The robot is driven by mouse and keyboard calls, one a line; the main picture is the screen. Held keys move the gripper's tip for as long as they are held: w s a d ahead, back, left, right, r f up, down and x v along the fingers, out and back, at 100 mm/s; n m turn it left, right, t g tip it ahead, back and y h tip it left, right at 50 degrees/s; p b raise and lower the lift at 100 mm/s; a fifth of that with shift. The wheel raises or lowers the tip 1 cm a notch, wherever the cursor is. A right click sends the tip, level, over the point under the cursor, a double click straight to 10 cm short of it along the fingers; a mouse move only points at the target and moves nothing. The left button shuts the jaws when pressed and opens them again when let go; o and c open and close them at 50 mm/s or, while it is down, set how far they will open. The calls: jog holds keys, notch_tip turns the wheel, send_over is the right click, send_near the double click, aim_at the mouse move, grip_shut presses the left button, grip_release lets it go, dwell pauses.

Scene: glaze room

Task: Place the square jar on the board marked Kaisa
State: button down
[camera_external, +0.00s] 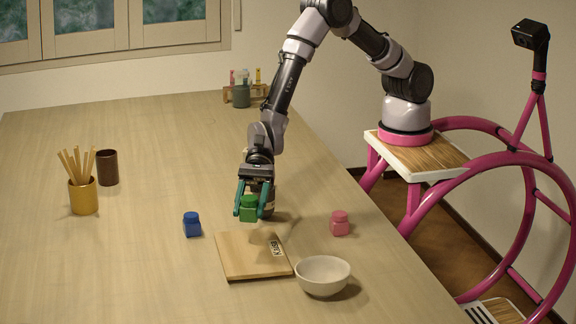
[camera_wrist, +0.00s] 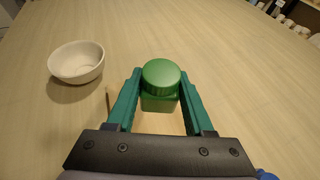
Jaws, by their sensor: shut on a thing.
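My gripper (camera_external: 250,212) is shut on a green square jar (camera_external: 249,203) with a round ribbed lid. The jar also shows upright between the teal fingers in the wrist view (camera_wrist: 160,86). It appears held above the table, behind the far edge of the wooden board (camera_external: 245,261). The board lies flat with nothing seen resting on it. A pale label with dark lettering (camera_external: 276,249) is on its right side; the lettering is too small to read surely. In the wrist view the board is mostly hidden by my gripper.
A white bowl (camera_external: 322,276) stands close to the board's right front corner. A blue jar (camera_external: 192,224) is left of the board, a pink jar (camera_external: 340,223) to its right. The left front table is clear.

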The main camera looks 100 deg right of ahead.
aim_at(251, 251)
notch_tip(251, 251, down, 8)
jog(key=shift+r, duration=0.1)
dwell(0.4)
jog(key=shift+c, duration=1.4)
grip_release()
jog(key=shift+f, duration=0.2)
jog(key=shift+r, duration=0.2)
jog(key=v, duration=1.2)
